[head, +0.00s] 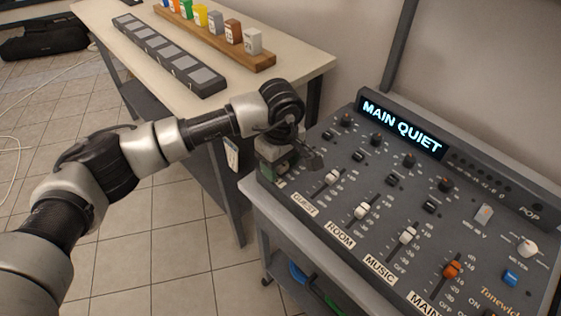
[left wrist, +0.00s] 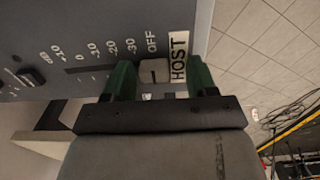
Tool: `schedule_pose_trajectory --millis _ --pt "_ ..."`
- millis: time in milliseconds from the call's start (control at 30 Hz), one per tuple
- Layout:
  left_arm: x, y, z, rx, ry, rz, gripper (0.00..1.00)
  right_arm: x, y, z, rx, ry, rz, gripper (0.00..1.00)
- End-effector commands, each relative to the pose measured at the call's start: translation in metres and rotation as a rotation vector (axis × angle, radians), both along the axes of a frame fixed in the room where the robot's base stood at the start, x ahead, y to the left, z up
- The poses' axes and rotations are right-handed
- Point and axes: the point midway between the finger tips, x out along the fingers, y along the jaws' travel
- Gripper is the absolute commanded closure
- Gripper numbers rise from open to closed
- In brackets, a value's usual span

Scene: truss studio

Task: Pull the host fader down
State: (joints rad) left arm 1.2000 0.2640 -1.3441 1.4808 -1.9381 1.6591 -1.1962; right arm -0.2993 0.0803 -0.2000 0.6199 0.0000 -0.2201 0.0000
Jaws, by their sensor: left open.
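The host fader (left wrist: 154,72) has a pale cap. In the left wrist view it sits at the OFF end of its slot, beside the HOST label (left wrist: 178,56). My left gripper (left wrist: 161,78) is open, with one green finger on each side of the cap. I cannot tell whether either finger touches it. In the head view my left gripper (head: 278,168) is low over the left end of the mixing console (head: 335,160) and hides the host fader. My right gripper is not in view.
The guest (head: 333,177), room (head: 361,211), music (head: 407,235) and orange main (head: 452,269) faders stand to the right. The display (head: 402,125) reads MAIN QUIET. A table (head: 110,50) behind holds a dark pad strip (head: 165,52) and a wooden rack (head: 215,40).

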Motion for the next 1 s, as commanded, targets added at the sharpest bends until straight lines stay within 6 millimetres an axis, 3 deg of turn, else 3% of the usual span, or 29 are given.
schedule_pose_trajectory --millis 233,500,700,1000 --pt "0.001 0.000 0.015 -0.001 -0.004 0.000 0.43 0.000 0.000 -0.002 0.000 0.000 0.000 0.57" --pt "0.001 0.000 0.069 -0.001 -0.006 0.001 0.43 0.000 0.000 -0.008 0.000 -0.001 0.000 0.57" --pt "0.001 0.000 0.099 0.001 -0.002 0.001 0.43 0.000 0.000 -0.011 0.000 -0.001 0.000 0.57" --pt "0.000 0.000 0.108 0.000 0.001 0.001 0.43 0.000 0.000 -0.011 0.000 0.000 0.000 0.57"
